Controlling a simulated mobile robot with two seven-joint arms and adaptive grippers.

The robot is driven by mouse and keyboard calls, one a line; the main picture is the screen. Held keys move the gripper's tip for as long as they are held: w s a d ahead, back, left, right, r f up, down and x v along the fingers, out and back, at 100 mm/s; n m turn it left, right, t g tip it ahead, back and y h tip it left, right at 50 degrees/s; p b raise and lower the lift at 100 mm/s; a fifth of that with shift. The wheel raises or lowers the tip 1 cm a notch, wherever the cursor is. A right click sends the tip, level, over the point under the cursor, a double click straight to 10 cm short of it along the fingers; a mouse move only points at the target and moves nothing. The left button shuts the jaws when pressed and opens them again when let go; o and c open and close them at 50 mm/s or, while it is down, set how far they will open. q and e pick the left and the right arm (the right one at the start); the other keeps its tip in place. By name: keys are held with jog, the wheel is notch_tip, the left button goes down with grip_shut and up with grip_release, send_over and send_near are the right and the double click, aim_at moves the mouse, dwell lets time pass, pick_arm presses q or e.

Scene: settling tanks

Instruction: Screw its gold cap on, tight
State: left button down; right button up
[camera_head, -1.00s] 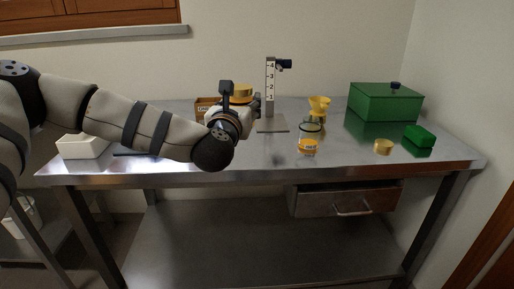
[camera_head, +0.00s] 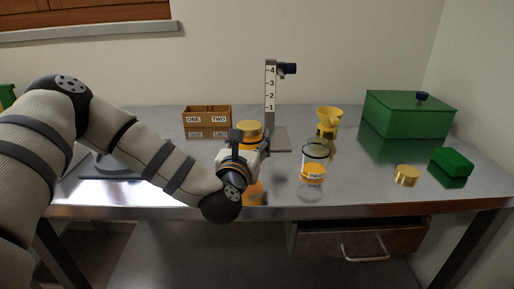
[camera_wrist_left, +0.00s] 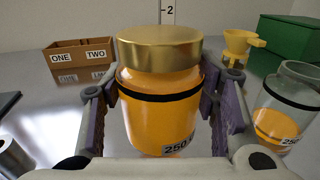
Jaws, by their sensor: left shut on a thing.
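A jar of orange contents (camera_wrist_left: 160,100) with a dark band and a "250" label stands upright in the left wrist view. A wide gold cap (camera_wrist_left: 160,48) sits level on its mouth; I cannot tell how tight it is. The same cap (camera_head: 249,130) shows above my left gripper (camera_head: 254,148) in the head view. My left gripper (camera_wrist_left: 160,112) is shut around the jar's body, below the cap, one finger on each side. The gripper hides most of the jar in the head view. My right gripper is not in view.
An open glass jar (camera_head: 314,165) with some orange contents stands to the right. A loose gold lid (camera_head: 407,175), a green block (camera_head: 451,163), a green box (camera_head: 408,115) and a yellow funnel (camera_head: 329,120) are further right. A numbered stand (camera_head: 270,90) and a wooden box (camera_head: 207,110) are behind.

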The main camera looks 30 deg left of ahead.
pick_arm(q)
jog(key=shift+s+r, duration=0.25)
jog(key=shift+r, duration=0.1)
jog(key=f, duration=0.2)
jog(key=w+f+b, duration=0.1)
jog(key=f, duration=0.2)
jog(key=shift+w+b, duration=0.2)
jog(key=shift+b, duration=0.1)
jog(key=shift+s+r, duration=0.25)
jog(key=shift+r, duration=0.2)
jog(key=shift+f, duration=0.15)
jog(key=c, duration=1.1)
grip_release()
jog(key=shift+f, duration=0.15)
jog(key=o, duration=0.5)
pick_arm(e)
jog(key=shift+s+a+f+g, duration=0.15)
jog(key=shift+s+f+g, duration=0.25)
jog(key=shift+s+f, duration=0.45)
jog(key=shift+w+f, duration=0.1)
